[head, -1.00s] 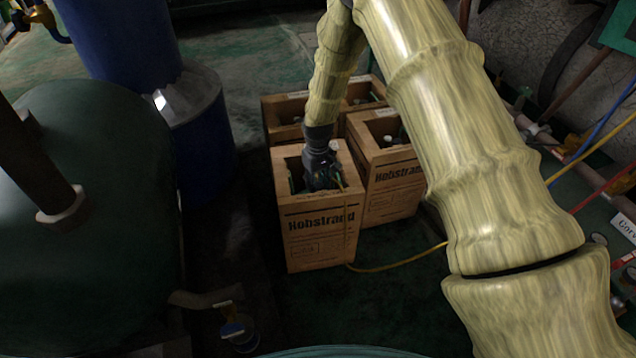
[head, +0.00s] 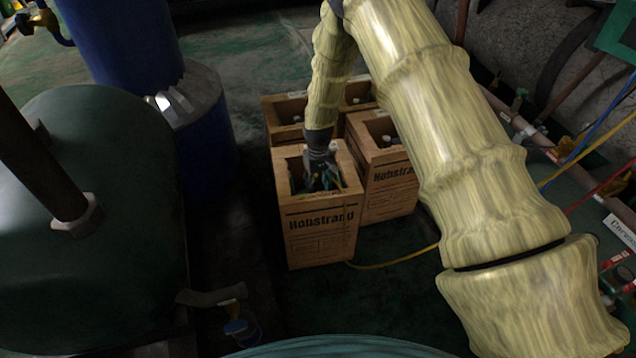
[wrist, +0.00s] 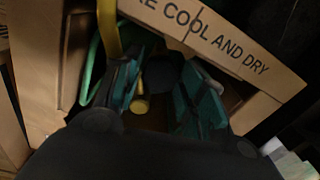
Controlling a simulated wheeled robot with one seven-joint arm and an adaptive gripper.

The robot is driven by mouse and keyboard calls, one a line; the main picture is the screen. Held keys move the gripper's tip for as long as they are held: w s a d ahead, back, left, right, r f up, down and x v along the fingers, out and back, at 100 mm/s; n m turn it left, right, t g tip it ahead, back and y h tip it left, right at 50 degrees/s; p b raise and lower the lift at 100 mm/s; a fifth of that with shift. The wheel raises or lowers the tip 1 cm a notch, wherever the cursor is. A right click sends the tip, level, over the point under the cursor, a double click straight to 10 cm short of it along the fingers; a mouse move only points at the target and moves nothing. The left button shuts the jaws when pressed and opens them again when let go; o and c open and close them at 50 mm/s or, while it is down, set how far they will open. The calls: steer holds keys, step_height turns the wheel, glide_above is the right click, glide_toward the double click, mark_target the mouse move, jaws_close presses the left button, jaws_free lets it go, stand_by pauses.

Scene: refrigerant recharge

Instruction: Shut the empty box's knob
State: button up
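The front cardboard box (head: 322,243), marked Hobstrand, stands open at the top. My gripper (head: 320,185) points down into it, and its fingers are partly hidden by the box walls. In the wrist view my gripper (wrist: 165,100) has its two teal-padded fingers apart. A dark round part (wrist: 163,72), possibly the knob, shows between and beyond them, with a small yellow fitting (wrist: 140,103) near the left finger. I cannot tell whether either finger touches them. The wrist view is dark, and the cylinder body is hidden.
More boxes stand close behind and to the right, including a second Hobstrand box (head: 390,185). A yellow hose (head: 400,257) runs from the front box across the floor to the right. A green tank (head: 95,220) and a blue drum (head: 205,140) stand on the left.

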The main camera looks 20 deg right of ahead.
mark_target(319, 186)
steer(key=shift+o, duration=0.7)
steer(key=shift+r, duration=0.15)
step_height(319, 186, up, 12)
steer(key=shift+f, duration=0.2)
stand_by(0.3)
